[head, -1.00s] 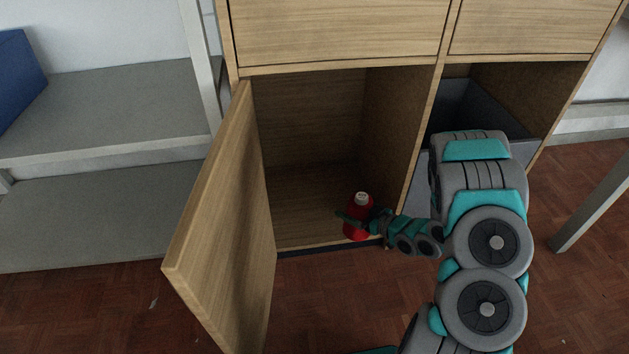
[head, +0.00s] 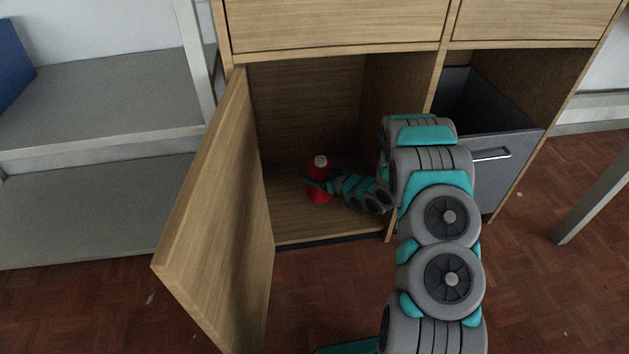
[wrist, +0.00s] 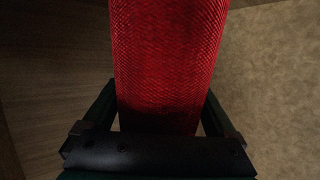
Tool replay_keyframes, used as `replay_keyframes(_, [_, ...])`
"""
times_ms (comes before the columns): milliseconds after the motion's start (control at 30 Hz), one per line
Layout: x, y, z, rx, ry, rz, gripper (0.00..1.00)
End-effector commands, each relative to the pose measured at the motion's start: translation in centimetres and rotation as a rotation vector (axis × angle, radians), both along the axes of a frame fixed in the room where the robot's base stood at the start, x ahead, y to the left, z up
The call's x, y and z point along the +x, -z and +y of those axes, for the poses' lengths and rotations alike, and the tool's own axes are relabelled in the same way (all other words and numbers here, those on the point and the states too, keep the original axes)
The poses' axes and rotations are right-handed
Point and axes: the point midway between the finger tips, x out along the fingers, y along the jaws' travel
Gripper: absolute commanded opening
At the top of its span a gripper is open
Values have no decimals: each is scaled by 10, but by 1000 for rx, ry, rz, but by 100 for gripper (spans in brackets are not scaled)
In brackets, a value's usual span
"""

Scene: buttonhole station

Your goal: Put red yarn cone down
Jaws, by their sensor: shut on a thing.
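The red yarn cone (head: 320,194) is upright inside the open wooden cupboard (head: 290,228), with its pale tip at the top. My gripper (head: 318,183) is shut around the cone's middle, reaching in from the right. In the wrist view the red cone (wrist: 168,60) fills the centre, between the two fingers of my gripper (wrist: 160,118). I cannot tell whether the cone's base touches the cupboard floor.
The cupboard door (head: 215,220) stands open on the left. A grey drawer (head: 485,150) with a handle sits in the bay to the right. Grey shelves (head: 100,110) stand at the far left. The cupboard floor around the cone looks bare.

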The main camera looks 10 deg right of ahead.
Motion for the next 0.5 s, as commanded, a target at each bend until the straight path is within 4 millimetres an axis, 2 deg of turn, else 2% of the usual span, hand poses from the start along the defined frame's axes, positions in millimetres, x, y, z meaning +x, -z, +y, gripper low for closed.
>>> replay_keyframes(300, [0,33,1,0,-1,2,21])
replay_keyframes(500, [0,35,1,-1,-1,0,21])
